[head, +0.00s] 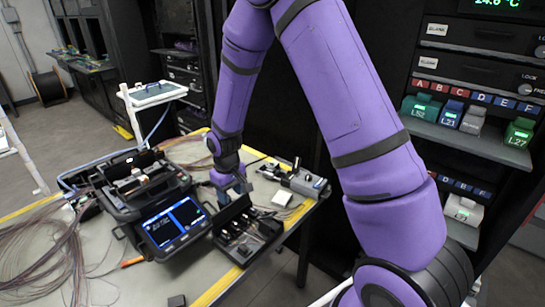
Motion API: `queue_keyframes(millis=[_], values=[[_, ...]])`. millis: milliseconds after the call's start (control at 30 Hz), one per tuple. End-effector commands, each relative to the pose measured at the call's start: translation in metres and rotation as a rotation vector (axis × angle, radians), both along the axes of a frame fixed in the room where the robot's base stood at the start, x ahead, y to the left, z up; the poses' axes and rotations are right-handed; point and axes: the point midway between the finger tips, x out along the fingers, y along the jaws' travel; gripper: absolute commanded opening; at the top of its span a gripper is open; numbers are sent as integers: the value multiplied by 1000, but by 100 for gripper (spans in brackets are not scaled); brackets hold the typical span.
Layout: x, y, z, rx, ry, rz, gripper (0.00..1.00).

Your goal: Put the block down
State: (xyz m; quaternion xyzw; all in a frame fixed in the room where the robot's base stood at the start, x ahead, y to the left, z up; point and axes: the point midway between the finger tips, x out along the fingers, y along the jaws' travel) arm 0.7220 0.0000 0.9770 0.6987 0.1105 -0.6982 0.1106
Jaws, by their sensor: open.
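My gripper (232,196) is at the end of my purple arm, low over the workbench (130,275). It is between the splicing machine (130,185) and an open black case (245,238). Its jaws are open, but the fingertips are small and partly merge with the dark things behind them. I cannot make out a block between them. Labelled blocks stand on the rack shelf at right: a teal one (421,108), a blue one (449,115), a grey one (473,121) and a green one (519,133). I cannot tell which block the task means.
The splicer's lit screen (174,226) faces the front. Loose fibres (45,245) spread over the bench's left side. A grey device (305,182) and a small white item (282,198) lie right of my gripper. A small dark block-shaped thing (176,300) lies near the front edge.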

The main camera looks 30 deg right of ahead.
Motion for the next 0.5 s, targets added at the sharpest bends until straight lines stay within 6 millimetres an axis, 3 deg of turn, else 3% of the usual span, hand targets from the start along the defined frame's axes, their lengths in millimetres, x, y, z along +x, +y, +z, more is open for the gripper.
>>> queue_keyframes(millis=[167,500], values=[[-3,-5,30,-1,-28,-15,50],[-40,-25,150,-1,-134,-86,50]])
